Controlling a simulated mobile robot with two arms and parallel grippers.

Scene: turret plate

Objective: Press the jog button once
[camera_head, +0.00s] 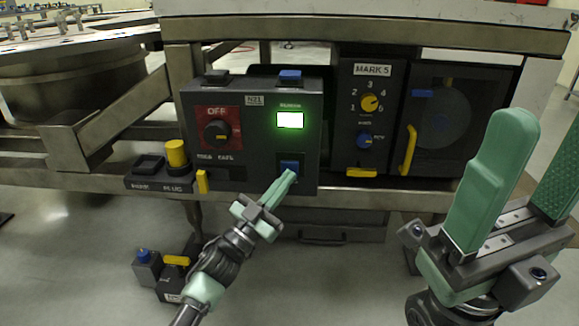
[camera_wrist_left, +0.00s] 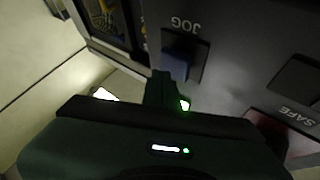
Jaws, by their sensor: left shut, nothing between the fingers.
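The jog button (camera_head: 289,165) is a blue rocker low on the right of the dark control box (camera_head: 258,150). In the left wrist view the blue button (camera_wrist_left: 175,67) sits under an upside-down JOG label. My left gripper (camera_head: 291,175) is shut and empty, its green fingertips just in front of the button's lower part. In the left wrist view its fingertips (camera_wrist_left: 160,78) reach the button's near edge; I cannot tell whether they touch it. My right gripper (camera_head: 545,125) is open and empty at the right, well away from the box.
A red OFF panel with a black knob (camera_head: 217,132) and a lit green-white screen (camera_head: 290,120) are on the same box. A yellow cylinder (camera_head: 176,153) stands at its left. The MARK 5 panel (camera_head: 371,115), with yellow and blue knobs, is to the right.

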